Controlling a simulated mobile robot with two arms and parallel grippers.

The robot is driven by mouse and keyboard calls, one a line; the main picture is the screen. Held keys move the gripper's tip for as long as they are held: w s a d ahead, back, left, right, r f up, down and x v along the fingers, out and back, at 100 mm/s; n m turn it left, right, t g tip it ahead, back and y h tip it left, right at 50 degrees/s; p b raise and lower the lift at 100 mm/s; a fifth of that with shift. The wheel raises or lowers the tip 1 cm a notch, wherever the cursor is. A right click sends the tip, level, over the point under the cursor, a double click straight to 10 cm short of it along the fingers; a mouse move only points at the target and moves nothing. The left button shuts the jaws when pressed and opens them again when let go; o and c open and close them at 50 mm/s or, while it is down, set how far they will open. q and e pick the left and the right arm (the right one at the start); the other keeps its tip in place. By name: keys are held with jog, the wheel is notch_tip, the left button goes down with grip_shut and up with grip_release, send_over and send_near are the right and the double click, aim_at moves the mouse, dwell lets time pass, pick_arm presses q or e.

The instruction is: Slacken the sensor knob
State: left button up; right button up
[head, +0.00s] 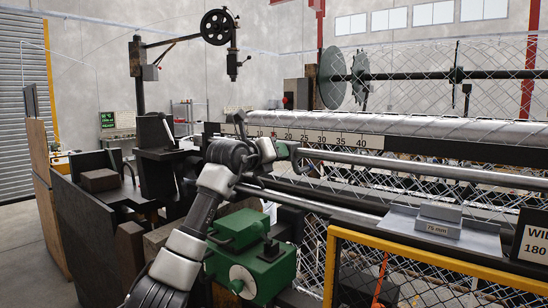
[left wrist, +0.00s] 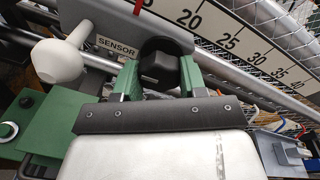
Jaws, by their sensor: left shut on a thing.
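The sensor knob (left wrist: 158,60) is black with a rounded base and a raised grip. It sits beside the SENSOR label (left wrist: 117,47) on a grey bracket. My left gripper (left wrist: 160,80) has its green fingers on either side of the knob and is shut on it. In the head view my left gripper (head: 284,150) reaches to the rail just below the scale, and the knob cannot be made out there. My right gripper is in neither view.
A white ball-ended lever (left wrist: 60,62) stands left of the knob. The numbered scale (head: 320,138) runs just behind. A green machine housing (head: 240,232) lies below my arm. A block marked 75 mm (head: 438,218) rests on a grey plate (head: 478,236) at right, behind a yellow frame (head: 425,248).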

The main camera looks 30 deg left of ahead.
pick_arm(q)
jog(key=n+h, duration=0.1)
jog(key=n, duration=0.4)
jog(key=shift+n, duration=0.3)
jog(key=n+h+p, duration=0.1)
jog(key=n, duration=0.4)
jog(key=shift+n, duration=0.3)
jog(key=n+p, duration=0.1)
jog(key=n, duration=0.1)
jog(key=shift+r+n+h, duration=0.1)
jog(key=shift+n+h, duration=0.2)
jog(key=n+p, duration=0.1)
jog(key=n, duration=0.1)
jog(key=shift+n+t, duration=0.3)
jog(key=shift+n+h+p, duration=0.3)
jog(key=shift+n+p, duration=0.65)
jog(key=shift+n, duration=0.15)
jog(key=shift+n+t+p, duration=0.3)
jog(key=shift+n+p, duration=0.55)
jog(key=shift+n, duration=0.35)
jog(key=shift+f, duration=0.2)
jog(key=o, duration=0.9)
jog(key=shift+a+r, duration=0.1)
